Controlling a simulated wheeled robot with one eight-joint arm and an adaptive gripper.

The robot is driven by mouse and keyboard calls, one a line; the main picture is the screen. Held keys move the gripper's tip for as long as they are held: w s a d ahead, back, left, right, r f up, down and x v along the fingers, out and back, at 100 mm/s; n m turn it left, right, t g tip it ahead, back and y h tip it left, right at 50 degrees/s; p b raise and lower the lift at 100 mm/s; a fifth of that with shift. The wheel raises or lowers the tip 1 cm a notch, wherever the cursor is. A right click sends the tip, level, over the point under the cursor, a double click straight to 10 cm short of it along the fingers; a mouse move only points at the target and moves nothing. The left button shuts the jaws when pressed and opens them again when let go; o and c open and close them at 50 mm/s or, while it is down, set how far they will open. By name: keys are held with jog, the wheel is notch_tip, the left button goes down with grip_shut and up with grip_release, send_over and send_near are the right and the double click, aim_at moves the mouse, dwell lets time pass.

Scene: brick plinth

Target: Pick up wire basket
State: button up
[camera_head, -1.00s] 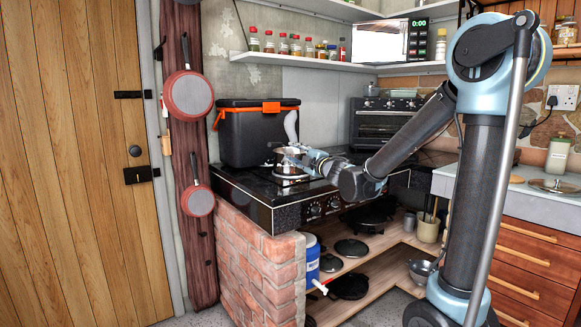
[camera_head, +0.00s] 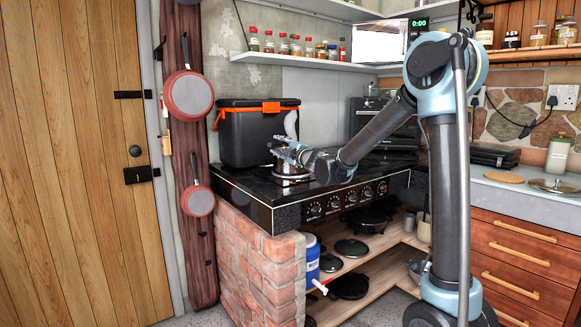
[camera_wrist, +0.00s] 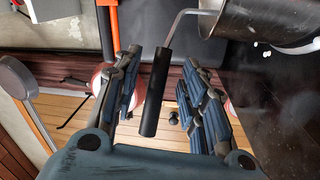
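A grey metal vessel (camera_wrist: 272,18) with a bent metal arm and a black handle (camera_wrist: 157,92) shows at the upper right in the wrist view. It may be the wire basket; no mesh can be made out. In the head view a metal pot-like thing (camera_head: 291,178) stands on the black stovetop, partly hidden behind my gripper (camera_head: 283,154). In the wrist view my gripper (camera_wrist: 162,60) is open, with one finger on each side of the black handle. Gaps show between the handle and both fingers.
A black cooler box (camera_head: 258,138) with orange latches stands at the back left of the stovetop (camera_head: 262,188). A dark oven (camera_head: 372,122) stands at the back right. A spice shelf (camera_head: 310,62) hangs above. Red pans (camera_head: 189,96) hang on the post at the left.

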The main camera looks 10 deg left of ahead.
jog(key=shift+x, duration=0.9)
grip_shut()
jog(key=shift+r, duration=0.1)
